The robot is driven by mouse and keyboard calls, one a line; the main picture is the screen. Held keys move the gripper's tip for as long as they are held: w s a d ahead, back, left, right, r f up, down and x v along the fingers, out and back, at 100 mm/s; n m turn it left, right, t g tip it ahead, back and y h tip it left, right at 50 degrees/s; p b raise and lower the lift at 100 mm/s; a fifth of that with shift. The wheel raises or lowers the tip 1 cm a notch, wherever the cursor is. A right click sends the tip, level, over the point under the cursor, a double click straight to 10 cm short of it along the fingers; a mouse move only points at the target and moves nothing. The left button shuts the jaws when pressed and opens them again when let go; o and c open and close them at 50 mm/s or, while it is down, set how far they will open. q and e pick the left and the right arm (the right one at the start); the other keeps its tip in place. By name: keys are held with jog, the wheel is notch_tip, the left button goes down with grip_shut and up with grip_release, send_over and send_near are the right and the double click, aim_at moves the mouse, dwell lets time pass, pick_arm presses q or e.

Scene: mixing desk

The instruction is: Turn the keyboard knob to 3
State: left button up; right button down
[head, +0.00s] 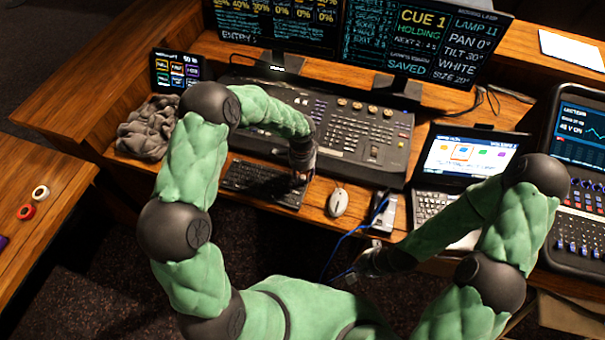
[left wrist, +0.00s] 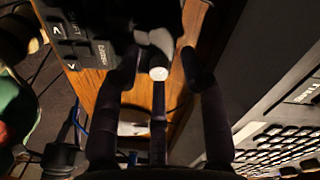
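The black keyboard (head: 250,180) lies on the wooden desk in the head view; its keys also show at the upper left of the left wrist view (left wrist: 85,52). My left gripper (head: 300,176) points down at the keyboard's right end and hides the knob there in the head view. In the left wrist view, a small part with a pale round end (left wrist: 159,73), seemingly the knob, shows between the fingertips of my left gripper (left wrist: 161,68). Gaps show on both sides, so the fingers look open. No number is readable. My right gripper (head: 358,271) hangs low before the desk edge, its fingers unclear.
A white mouse (head: 338,202) sits right of the keyboard, beside a small box (head: 381,211) with a blue cable. A lighting console (head: 345,125) stands behind, a laptop (head: 460,165) to the right. Crumpled grey cloth (head: 148,130) lies left of the keyboard.

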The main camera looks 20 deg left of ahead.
pick_arm(q)
jog(key=shift+r, duration=0.15)
notch_tip(320, 180, up, 12)
jog(key=shift+w, duration=0.2)
dwell(0.4)
jog(key=shift+a+f, duration=0.1)
jog(key=shift+f, duration=0.1)
